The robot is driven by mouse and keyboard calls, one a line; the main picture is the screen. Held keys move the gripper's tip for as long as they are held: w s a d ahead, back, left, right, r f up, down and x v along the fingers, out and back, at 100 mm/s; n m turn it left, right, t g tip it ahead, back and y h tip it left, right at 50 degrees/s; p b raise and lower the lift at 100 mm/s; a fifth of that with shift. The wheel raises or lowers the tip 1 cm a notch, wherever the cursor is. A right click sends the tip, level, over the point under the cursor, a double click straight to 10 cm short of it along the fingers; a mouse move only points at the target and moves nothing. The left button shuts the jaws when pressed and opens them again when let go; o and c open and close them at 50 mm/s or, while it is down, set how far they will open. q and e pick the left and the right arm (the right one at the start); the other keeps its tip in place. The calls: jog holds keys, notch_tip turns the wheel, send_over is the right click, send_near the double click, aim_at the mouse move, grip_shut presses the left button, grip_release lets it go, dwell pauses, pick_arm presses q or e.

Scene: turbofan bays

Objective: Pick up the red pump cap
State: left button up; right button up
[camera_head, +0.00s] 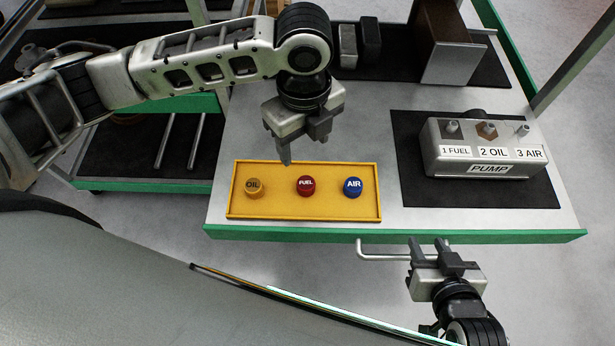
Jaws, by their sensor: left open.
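The red cap (305,186), labelled FUEL, sits in the middle of a shallow yellow tray (305,211). My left gripper (303,149) points down above the tray's back edge, behind the red cap in the picture. It is open and empty, apart from the caps. My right gripper (428,247) is in front of the table's front edge, with a gap between its fingers and nothing in them.
A grey pump (480,152) with ports labelled 1 FUEL, 2 OIL and 3 AIR stands on a black mat (412,183) at right. A brown and grey block (450,48) and small dark and grey blocks (348,45) stand behind. A handle (378,257) juts out in front.

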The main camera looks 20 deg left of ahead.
aim_at(305, 182)
pick_arm(q)
notch_tip(305, 182, down, 14)
jog(key=shift+r+b, duration=0.2)
jog(key=shift+b, duration=0.2)
jog(key=c, duration=1)
